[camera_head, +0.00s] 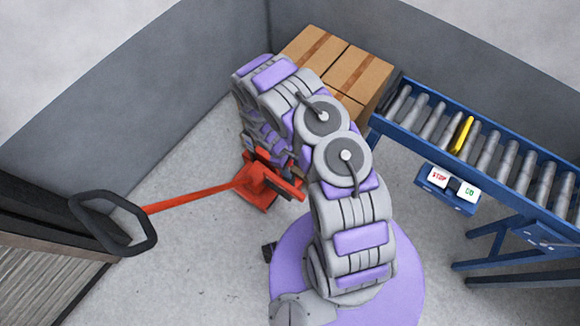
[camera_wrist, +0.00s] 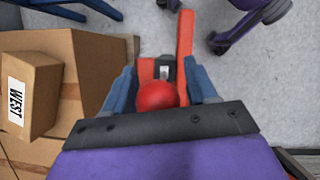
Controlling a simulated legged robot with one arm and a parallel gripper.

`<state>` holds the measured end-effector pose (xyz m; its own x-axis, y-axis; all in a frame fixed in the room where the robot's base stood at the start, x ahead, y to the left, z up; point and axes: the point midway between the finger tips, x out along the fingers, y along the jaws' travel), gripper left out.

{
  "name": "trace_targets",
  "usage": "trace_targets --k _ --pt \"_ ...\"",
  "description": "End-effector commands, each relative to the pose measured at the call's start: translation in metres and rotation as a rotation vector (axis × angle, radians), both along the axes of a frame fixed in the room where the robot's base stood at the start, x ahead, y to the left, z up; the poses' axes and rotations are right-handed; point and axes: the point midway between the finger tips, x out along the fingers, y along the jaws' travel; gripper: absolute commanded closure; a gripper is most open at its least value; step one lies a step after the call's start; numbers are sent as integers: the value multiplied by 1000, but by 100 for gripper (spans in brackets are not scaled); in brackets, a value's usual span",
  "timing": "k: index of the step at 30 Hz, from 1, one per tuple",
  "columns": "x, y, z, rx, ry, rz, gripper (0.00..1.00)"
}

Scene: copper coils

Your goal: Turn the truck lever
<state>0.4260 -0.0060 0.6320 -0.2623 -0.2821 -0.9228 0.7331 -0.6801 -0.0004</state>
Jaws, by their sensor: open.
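The red truck (camera_head: 262,188) stands on the floor in the head view, partly hidden by my arm. Its long red handle slopes left to a black loop grip (camera_head: 82,208). In the wrist view a red ball knob (camera_wrist: 157,95), seemingly the lever's end, sits between the blue fingers of my gripper (camera_wrist: 161,72). The fingers are apart, one on each side of the knob. I cannot tell whether either touches it. Red truck parts (camera_wrist: 185,40) show beyond the knob. In the head view my arm hides the knob and most of the gripper.
Cardboard boxes (camera_head: 358,74) stand behind my arm; a box labelled WEST (camera_wrist: 33,95) is close left in the wrist view. A blue roller conveyor (camera_head: 490,145) with a STOP/GO panel (camera_head: 450,200) is at right. Grey walls close the back corner.

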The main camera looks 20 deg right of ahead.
Motion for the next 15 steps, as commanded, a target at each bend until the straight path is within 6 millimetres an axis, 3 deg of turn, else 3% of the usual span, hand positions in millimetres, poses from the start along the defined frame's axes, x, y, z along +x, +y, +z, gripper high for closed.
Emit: trace_targets --k 8,15 --pt "0 0 -1 0 -1 1 43" --pt "0 0 -1 0 -1 1 64"
